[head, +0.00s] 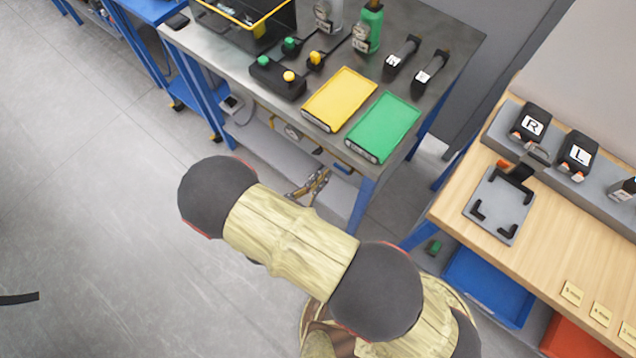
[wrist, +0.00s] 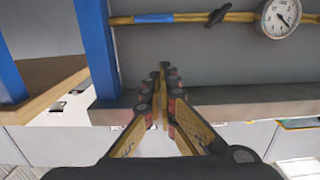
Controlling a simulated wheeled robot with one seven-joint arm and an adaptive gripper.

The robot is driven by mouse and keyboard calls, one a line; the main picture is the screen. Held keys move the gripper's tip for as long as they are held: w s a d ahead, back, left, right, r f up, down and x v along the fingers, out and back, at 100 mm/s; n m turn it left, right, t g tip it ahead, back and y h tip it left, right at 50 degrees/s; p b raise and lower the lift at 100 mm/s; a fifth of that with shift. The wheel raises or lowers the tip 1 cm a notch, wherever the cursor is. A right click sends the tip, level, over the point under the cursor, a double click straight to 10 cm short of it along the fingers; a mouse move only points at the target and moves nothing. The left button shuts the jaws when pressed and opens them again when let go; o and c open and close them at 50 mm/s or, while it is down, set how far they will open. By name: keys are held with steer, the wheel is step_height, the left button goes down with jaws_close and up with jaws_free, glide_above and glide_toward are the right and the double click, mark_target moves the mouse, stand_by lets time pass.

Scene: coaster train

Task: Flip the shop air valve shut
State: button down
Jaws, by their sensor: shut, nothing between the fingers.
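The shop air valve (wrist: 218,16) shows in the wrist view as a black lever on a yellow pipe (wrist: 185,17), near the top right of centre. The lever lies at a slant to the pipe. In the head view the pipe (head: 357,164) runs below the front edge of the metal bench; the lever there is too small to read. My gripper (wrist: 163,75) is shut and empty, and appears below and left of the lever, apart from it. In the head view my gripper (head: 322,176) is near the bench's front right leg, partly behind my arm.
A round gauge (wrist: 280,17) sits on the pipe, right of the lever. A blue bench leg (wrist: 96,45) stands left of my fingers. The metal bench (head: 425,105) holds yellow and green trays. A wooden table (head: 545,235) stands to the right.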

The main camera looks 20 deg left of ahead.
steer(key=w+d+f+b, duration=0.2)
steer(key=w+f+b, duration=0.1)
steer(key=w+f, duration=0.1)
steer(key=shift+x, duration=0.8)
steer(key=shift+w+a+f+n+p, duration=0.15)
steer(key=shift+a+f+n+p, duration=0.3)
steer(key=shift+n+p, duration=0.5)
step_height(320, 180, down, 7)
steer(key=n+p, duration=0.2)
steer(key=n, duration=1.2)
steer(key=shift+d+r+n+h, duration=0.25)
steer(key=shift+d+n+h, duration=0.1)
steer(key=shift+d+h, duration=0.05)
stand_by(0.4)
